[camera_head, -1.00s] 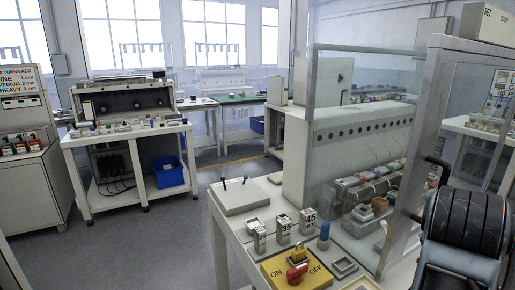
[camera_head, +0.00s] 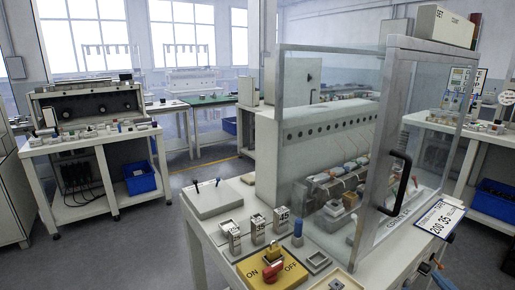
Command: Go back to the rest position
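My gripper is not in view, and no part of my arm shows clearly now. The workbench (camera_head: 213,236) in front of me carries a glass-walled enclosure with a grey frame (camera_head: 374,140) and a black handle (camera_head: 395,182). Behind the glass stands a pale machine housing with a row of dark holes (camera_head: 325,132). Several small connector-like parts (camera_head: 340,178) lie in front of it. What is in my gripper, if anything, cannot be seen.
A yellow ON/OFF plate with a red knob (camera_head: 272,268), numbered blocks (camera_head: 258,229) and a blue-topped cylinder (camera_head: 297,232) stand on the near bench. Open floor (camera_head: 150,240) lies left; other benches (camera_head: 95,139) stand behind.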

